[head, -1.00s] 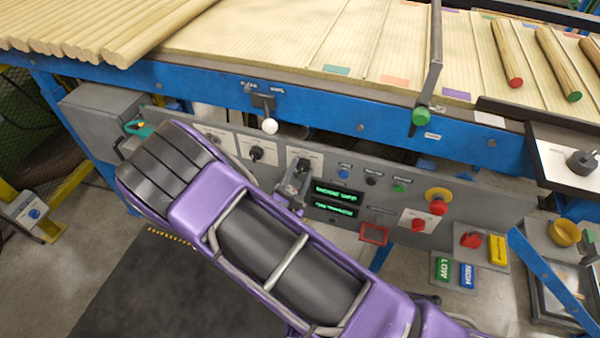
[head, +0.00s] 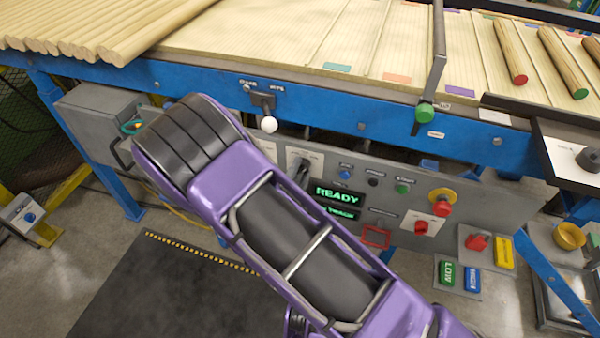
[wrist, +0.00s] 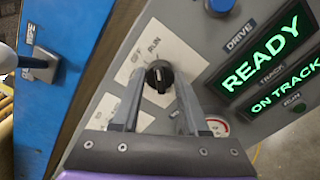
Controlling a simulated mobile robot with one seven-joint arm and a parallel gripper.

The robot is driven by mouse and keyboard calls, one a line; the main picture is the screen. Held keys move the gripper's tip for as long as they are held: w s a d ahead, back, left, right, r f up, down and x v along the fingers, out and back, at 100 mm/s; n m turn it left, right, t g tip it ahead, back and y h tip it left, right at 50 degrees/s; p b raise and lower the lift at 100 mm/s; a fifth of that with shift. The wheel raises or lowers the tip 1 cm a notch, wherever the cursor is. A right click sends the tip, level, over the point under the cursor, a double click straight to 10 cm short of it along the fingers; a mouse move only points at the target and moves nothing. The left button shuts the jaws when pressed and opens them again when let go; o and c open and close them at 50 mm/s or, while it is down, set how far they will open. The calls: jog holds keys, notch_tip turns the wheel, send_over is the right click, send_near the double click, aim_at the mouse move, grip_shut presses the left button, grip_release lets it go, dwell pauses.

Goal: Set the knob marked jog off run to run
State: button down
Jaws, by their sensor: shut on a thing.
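The black knob (wrist: 159,76) sits on a white plate (wrist: 150,52) with the words OFF and RUN readable in the wrist view. A jog mark cannot be read there. My gripper (wrist: 160,92) is shut on the knob, one grey finger on each side of it. A pale line shows on the knob's face, but I cannot tell for certain which word it points at. In the head view my gripper (head: 303,172) is at the panel below the white plate (head: 306,155), and my arm hides part of it.
A display (head: 338,197) reads READY, with ON TRACK below it in the wrist view. Blue, black and green buttons (head: 374,181) and a red knob on yellow (head: 441,202) lie to the right. A white-balled lever (head: 269,124) hangs above left on the blue rail.

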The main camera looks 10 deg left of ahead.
jog(key=shift+c, duration=2.1)
grip_release()
jog(key=s+a, duration=0.1)
jog(key=s, duration=1.6)
jog(key=shift+s+a+p, duration=0.15)
jog(key=shift+s+p, duration=0.05)
jog(key=shift+p, duration=0.1)
